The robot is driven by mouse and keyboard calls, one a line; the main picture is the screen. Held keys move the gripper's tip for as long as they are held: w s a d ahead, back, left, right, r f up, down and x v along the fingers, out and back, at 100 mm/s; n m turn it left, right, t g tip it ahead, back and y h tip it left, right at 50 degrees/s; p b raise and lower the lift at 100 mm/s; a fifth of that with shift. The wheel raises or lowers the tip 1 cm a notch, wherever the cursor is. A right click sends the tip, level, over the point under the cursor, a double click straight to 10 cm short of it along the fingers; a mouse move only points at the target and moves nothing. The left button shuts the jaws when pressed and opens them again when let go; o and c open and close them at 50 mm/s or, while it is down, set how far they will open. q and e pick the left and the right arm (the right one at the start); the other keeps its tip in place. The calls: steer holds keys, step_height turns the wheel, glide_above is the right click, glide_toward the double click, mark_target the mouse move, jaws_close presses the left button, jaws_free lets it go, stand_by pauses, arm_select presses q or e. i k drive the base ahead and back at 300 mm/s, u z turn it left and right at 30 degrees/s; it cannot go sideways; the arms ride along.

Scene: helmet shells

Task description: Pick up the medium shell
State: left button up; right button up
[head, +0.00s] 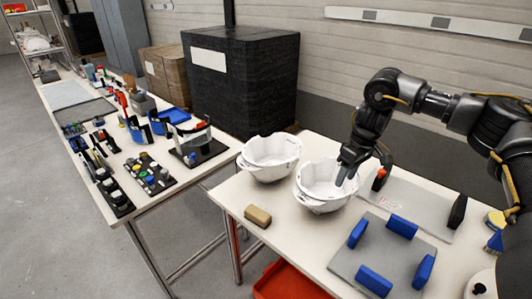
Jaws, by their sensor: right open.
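Two white helmet shells lie open side up on the near table. One shell (267,158) is at the left; the other shell (318,190) is just right of it and nearer. No size label is readable, so I cannot tell for sure which is the medium one. My right gripper (362,168) is open at the right rim of the nearer shell. One finger shows over the shell's inside and the other lies to the right, beyond the rim. Whether the fingers touch the shell is unclear. My left gripper is out of view.
A tan block (257,216) lies at the table's left edge. A grey fixture plate with blue blocks (402,226) lies in front, and another plate with black stops (457,211) lies right. A red bin (285,284) is below. A second table (140,208) holds tools.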

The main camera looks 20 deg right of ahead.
mark_target(272, 158)
steer(key=i, duration=1.2)
